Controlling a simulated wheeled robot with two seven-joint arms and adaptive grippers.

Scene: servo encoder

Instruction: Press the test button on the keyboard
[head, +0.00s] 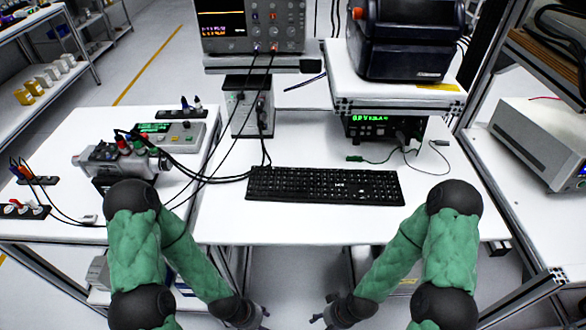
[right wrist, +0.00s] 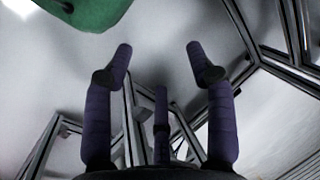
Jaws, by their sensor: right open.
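The black keyboard (head: 325,186) lies flat on the white table, in the middle of the head view. I cannot make out which key is the test button. My left gripper (head: 262,315) hangs low in front of the table's front edge, at the bottom of the head view, and is partly cut off; its fingers are too small to read. My right gripper (head: 322,318) is also below and in front of the table edge. In the right wrist view the right gripper (right wrist: 160,65) has its fingers spread, with nothing between them. Both grippers are apart from the keyboard.
A servo motor (head: 125,160) with cables stands on the left table. An oscilloscope (head: 252,25) and a black machine (head: 408,40) stand at the back. A power supply (head: 385,130) sits under the raised shelf. Cables run left of the keyboard. The table in front of the keyboard is clear.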

